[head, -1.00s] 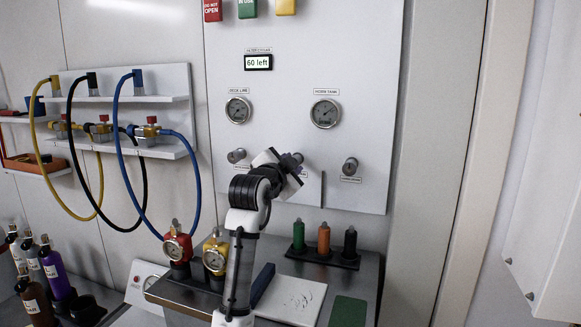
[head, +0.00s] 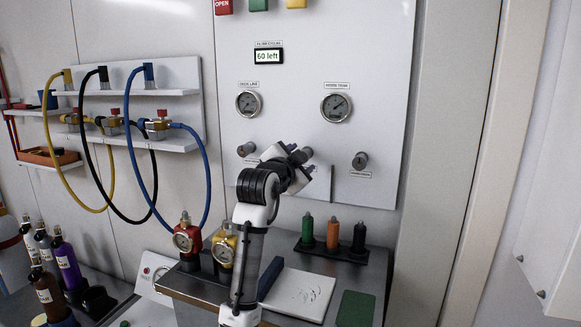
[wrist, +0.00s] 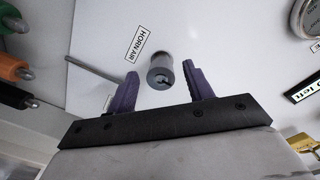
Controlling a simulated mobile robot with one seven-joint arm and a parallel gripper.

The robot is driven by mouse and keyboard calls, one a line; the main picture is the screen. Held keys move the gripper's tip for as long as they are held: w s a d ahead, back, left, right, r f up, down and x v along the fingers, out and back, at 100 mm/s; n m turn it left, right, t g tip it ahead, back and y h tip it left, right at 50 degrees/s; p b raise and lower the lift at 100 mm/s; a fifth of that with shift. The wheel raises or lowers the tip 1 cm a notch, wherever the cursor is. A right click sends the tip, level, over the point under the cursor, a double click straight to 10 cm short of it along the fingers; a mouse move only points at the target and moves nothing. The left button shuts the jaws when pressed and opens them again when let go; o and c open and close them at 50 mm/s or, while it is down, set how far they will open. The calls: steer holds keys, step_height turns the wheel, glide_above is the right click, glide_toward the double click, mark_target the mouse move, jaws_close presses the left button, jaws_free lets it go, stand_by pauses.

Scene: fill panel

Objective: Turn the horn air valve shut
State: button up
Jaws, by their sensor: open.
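The horn air valve is a grey cylindrical knob on the white panel, seen end-on in the wrist view (wrist: 160,72) beside its HORN AIR label (wrist: 147,42). In the head view it is the middle knob (head: 307,152), partly behind my gripper. My gripper (head: 293,166) is at the panel, tilted. In the wrist view its two purple fingers (wrist: 161,86) are apart, one on each side of the knob in the picture. Nothing is held. I cannot tell whether the fingers reach around the knob or stop short of it.
A second knob (head: 361,160) is to the right, another (head: 246,149) to the left. A thin rod (wrist: 93,70) lies near the valve. Below stand green, orange and black bottles (head: 332,237) and red and gold regulators (head: 187,240). Hoses (head: 206,175) hang at left.

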steer(key=b+v, duration=0.2)
steer(key=v, duration=1.1)
steer(key=shift+b, duration=0.3)
steer(key=shift+s+a, duration=0.1)
